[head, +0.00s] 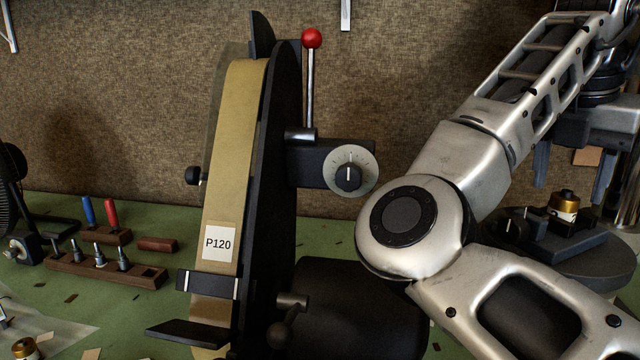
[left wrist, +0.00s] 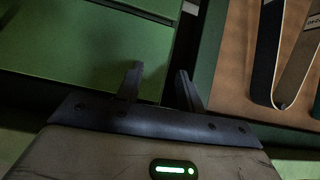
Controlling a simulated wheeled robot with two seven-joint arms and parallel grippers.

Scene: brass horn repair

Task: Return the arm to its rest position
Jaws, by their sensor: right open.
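My right arm reaches in from the right edge of the head view, its silver links bent at a large round joint. My right gripper (head: 570,190) hangs at the upper right with its dark fingers apart, pointing down. It looks empty. A small brass cylinder with a white label (head: 563,206) stands in a dark fixture just below or behind the fingers; I cannot tell the distance. My left gripper (left wrist: 160,78) shows in the left wrist view with its two dark fingers apart and nothing between them. My left arm is outside the head view.
A belt sander (head: 233,160) marked P120, with a red-knobbed lever (head: 311,39), stands close to my right arm's joint. A round dark stand (head: 600,265) is at the right. A wooden tool rack (head: 105,270) sits left. The left wrist view shows a green surface (left wrist: 70,50) and hanging belts (left wrist: 268,60).

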